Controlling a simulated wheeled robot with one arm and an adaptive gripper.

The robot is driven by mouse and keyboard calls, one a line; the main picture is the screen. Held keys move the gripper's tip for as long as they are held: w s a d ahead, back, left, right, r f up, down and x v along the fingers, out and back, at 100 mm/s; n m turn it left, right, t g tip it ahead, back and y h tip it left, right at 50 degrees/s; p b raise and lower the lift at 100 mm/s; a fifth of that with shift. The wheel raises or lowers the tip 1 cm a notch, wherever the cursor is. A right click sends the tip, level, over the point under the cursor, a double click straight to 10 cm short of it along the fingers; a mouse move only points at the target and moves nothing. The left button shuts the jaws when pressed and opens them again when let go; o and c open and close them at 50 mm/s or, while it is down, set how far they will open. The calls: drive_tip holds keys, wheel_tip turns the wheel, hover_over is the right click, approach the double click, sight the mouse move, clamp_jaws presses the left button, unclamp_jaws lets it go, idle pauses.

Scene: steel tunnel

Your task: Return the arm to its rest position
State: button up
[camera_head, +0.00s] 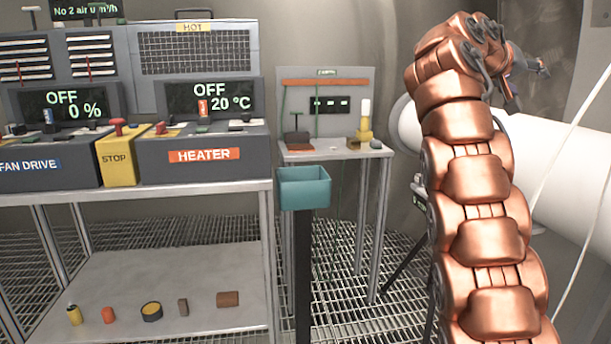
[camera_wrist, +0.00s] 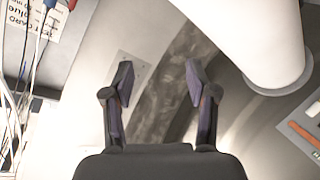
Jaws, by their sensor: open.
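My copper-coloured segmented arm rises along the right side of the head view and bends over at the top. My gripper (camera_head: 540,66) is at the upper right there, small and partly hidden behind the arm's last links. In the wrist view my gripper (camera_wrist: 160,82) shows two dark fingers spread apart with nothing between them. Beyond the fingers are a pale surface and a brownish, streaked band. The gripper touches nothing that I can see.
A large white pipe (camera_head: 560,165) runs close behind the arm. At left, a bench carries the fan drive (camera_head: 45,160) and heater (camera_head: 205,155) consoles. A teal bin (camera_head: 304,188) stands on a post mid-view. Several small items lie on the lower shelf (camera_head: 190,270).

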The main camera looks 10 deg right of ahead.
drive_tip(key=s+a+f+n+g+y+p, duration=0.1)
drive_tip(key=s+a+f+n+y+p, duration=0.3)
drive_tip(key=a+f+p, duration=0.4)
drive_tip(key=s+a+f+n+g+y+p, duration=0.1)
drive_tip(key=s+a+f+y+p, duration=0.35)
drive_tip(key=s+a, duration=0.35)
drive_tip(key=s+a+f+g+y+p, duration=0.1)
drive_tip(key=s+a+f+y+p, duration=0.1)
drive_tip(key=s+a, duration=0.4)
drive_tip(key=s+a+f+n+g+y+p, duration=0.1)
drive_tip(key=s+a+f+p, duration=0.4)
drive_tip(key=s, duration=0.7)
drive_tip(key=s+a+f+n+g+y+p, duration=0.1)
drive_tip(key=s+a+f+g+y+p, duration=0.1)
drive_tip(key=s+a, duration=0.7)
wheel_tip(320, 180, down, 2)
drive_tip(key=shift+s+f+y+p, duration=0.15)
drive_tip(key=shift+f+y+p, duration=0.15)
drive_tip(key=shift+p, duration=0.5)
drive_tip(key=shift+c, duration=0.4)
